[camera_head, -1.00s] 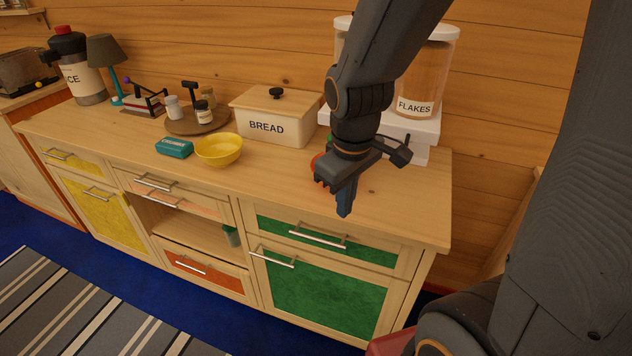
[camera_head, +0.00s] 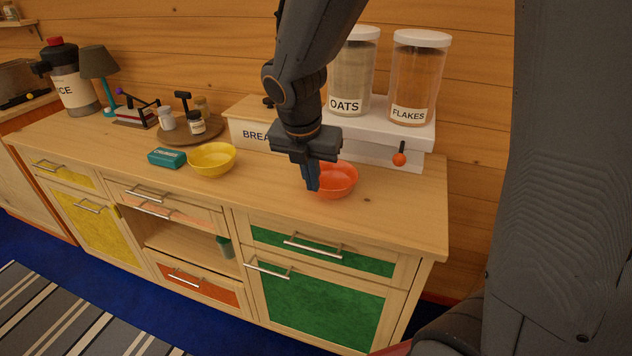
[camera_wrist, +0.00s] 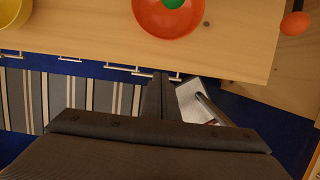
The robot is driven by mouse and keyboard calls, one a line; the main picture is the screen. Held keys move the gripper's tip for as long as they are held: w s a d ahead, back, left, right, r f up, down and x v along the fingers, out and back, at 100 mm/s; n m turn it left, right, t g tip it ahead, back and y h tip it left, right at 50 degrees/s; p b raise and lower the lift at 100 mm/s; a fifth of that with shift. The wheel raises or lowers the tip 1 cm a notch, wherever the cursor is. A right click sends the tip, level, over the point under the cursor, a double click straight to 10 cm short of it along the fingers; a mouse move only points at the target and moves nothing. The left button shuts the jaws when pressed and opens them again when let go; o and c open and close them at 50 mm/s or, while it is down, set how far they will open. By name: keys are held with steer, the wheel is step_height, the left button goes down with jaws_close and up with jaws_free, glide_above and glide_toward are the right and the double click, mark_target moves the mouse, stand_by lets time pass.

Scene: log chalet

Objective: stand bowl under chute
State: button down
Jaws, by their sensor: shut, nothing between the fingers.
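My gripper (camera_head: 312,187) is shut and empty, pointing down at the left side of an orange bowl (camera_head: 338,181) on the counter. In the wrist view the orange bowl (camera_wrist: 148,18) lies just past my fingertips (camera_wrist: 160,76), with a green round thing (camera_wrist: 173,3) in it. A yellow bowl (camera_head: 213,160) stands further left. The white dispenser base (camera_head: 376,150) carries the OATS jar (camera_head: 351,76) and FLAKES jar (camera_head: 416,80). An orange knob (camera_head: 399,159) hangs below FLAKES. The base's part under OATS is partly hidden by my arm; I cannot make out a chute opening.
The BREAD box (camera_head: 246,134) is partly behind my arm. A teal packet (camera_head: 167,158) lies left of the yellow bowl, and a round tray (camera_head: 180,137) with small jars stands behind. The counter (camera_head: 395,207) is clear right of the orange bowl to its right end.

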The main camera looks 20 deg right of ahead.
steer(key=x, duration=0.8)
steer(key=shift+f+b, duration=0.2)
steer(key=shift+b, duration=0.15)
steer(key=shift+w+d+p, duration=0.5)
steer(key=shift+w+d, duration=0.2)
steer(key=shift+w, duration=0.2)
steer(key=shift+w+d+f, duration=0.1)
steer(key=shift+w+d, duration=0.4)
steer(key=shift+w, duration=0.2)
